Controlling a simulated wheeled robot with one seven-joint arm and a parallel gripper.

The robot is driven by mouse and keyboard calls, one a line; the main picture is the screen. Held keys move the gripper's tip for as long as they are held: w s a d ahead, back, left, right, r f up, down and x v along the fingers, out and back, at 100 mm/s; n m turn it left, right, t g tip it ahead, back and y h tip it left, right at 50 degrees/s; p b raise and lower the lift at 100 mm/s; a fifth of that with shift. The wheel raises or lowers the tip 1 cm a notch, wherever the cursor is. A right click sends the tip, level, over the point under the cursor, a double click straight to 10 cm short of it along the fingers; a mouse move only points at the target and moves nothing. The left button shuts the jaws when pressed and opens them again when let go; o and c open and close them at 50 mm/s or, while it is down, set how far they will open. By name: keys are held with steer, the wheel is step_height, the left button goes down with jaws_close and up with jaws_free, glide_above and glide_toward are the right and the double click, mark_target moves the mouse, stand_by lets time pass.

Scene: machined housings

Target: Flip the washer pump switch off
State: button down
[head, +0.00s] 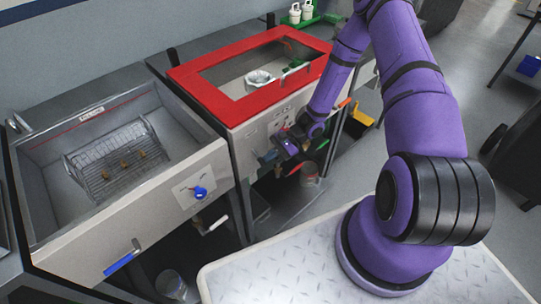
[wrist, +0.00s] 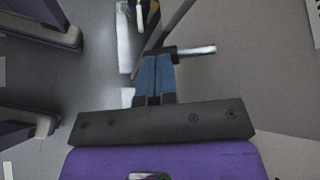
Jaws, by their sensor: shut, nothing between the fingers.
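The red-lidded machine (head: 183,78), which looks like the washer, stands at the back centre in the head view. Its pale front panel (head: 243,134) carries small labels and controls, too small to read. My gripper (head: 283,155) is low in front of this panel, near its lower edge. In the wrist view my gripper (wrist: 155,78) has its two blue fingers together, with nothing between them. A silver lever on a dark base (wrist: 198,50) lies just beyond the fingertips, to the right; I cannot tell whether they touch or whether it is the pump switch.
At left is an open steel tank (head: 45,160) with a wire basket (head: 98,185), a blue knob (head: 200,192) and a blue-handled lever (head: 122,262). A yellow item (head: 362,115) stands right of the red-lidded machine. Floor at the right (head: 490,110) is partly clear.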

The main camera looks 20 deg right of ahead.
steer(key=shift+s+a+f, duration=0.1)
steer(key=shift+a+f, duration=0.15)
steer(key=shift+f, duration=0.05)
steer(key=shift+a+r, duration=0.15)
